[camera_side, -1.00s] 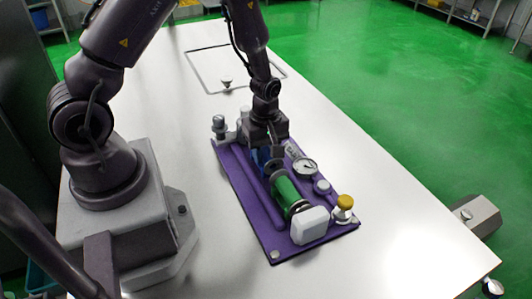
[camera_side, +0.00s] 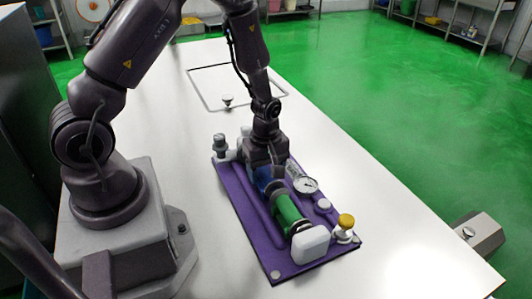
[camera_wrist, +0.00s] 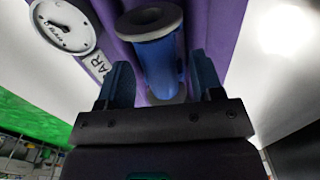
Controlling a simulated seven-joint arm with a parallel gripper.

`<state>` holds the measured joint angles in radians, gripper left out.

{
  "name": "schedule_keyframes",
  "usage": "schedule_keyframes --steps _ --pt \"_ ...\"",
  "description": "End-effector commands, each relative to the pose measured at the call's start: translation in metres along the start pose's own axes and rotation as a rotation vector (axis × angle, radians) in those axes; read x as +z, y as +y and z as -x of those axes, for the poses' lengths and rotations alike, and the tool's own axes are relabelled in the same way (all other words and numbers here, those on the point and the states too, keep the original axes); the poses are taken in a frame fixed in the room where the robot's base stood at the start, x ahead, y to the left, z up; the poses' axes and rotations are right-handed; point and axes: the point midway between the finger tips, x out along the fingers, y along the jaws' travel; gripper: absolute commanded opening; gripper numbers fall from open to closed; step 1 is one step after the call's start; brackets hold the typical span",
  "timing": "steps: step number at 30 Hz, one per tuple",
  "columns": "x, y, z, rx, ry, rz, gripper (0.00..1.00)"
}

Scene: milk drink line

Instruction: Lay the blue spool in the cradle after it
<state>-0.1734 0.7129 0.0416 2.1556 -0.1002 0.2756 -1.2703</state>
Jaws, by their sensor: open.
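The blue spool (camera_side: 263,181) lies lengthwise on the purple panel (camera_side: 236,203), behind the green spool (camera_side: 287,211) and partly hidden by my gripper in the side view. In the wrist view the blue spool (camera_wrist: 160,66) shows a grey end flange and sits between the two fingers of my gripper (camera_wrist: 162,72). The fingers are open, one on each side of it, with a visible gap at least on the left. The cradle under the spool is hidden, so I cannot tell how it is seated.
A round gauge (camera_side: 305,185) stands right of the spools; it also shows in the wrist view (camera_wrist: 63,26). A white block (camera_side: 311,244) and a yellow-capped valve (camera_side: 345,226) are at the panel's near end. A grey-topped fitting (camera_side: 219,145) is at the far left. The table (camera_side: 400,235) is clear to the right.

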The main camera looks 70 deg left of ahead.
Motion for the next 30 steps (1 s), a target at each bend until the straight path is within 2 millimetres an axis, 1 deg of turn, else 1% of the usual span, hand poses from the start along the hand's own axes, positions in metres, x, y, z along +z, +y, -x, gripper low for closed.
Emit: schedule_keyframes --steps 12,15,20,22,23,26,29,30 --pt "0.0 0.001 0.082 0.007 0.001 -0.001 0.6" --pt "0.001 0.001 0.098 0.005 0.0 -0.002 0.6" --pt "0.0 0.0 0.113 0.005 0.0 -0.003 0.6" --pt "0.002 0.0 0.121 0.014 -0.001 -0.029 0.6" --pt "0.004 -0.001 0.126 0.023 -0.002 -0.052 0.6" --pt "0.012 -0.004 0.153 0.073 -0.001 -0.19 0.6" --pt "0.025 -0.015 0.19 0.146 0.015 -0.408 0.6" --pt "0.03 -0.021 0.205 0.177 0.027 -0.508 0.6"
